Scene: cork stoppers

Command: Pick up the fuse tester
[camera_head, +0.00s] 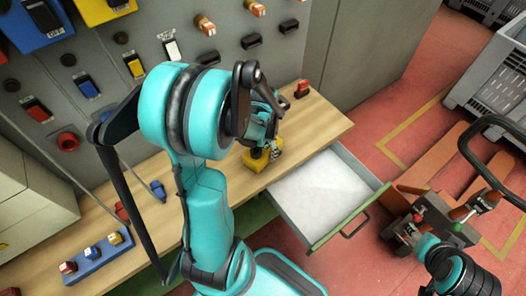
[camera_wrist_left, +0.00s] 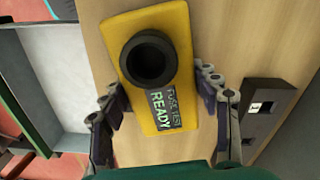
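The fuse tester (camera_head: 254,162) is a yellow block on the wooden bench top, partly hidden by my left gripper in the head view. In the left wrist view the fuse tester (camera_wrist_left: 184,61) shows a round black socket and a label reading "FUSE TEST READY". In the head view my left gripper (camera_head: 270,150) is right over the tester. My right gripper (camera_head: 405,229) is at the lower right, far from the bench; its fingers are too small to read.
An open drawer (camera_head: 322,192) with a green front juts out beside the tester. A grey panel (camera_head: 225,65) with switches stands behind the bench. An orange pallet truck (camera_head: 425,180) stands at the right.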

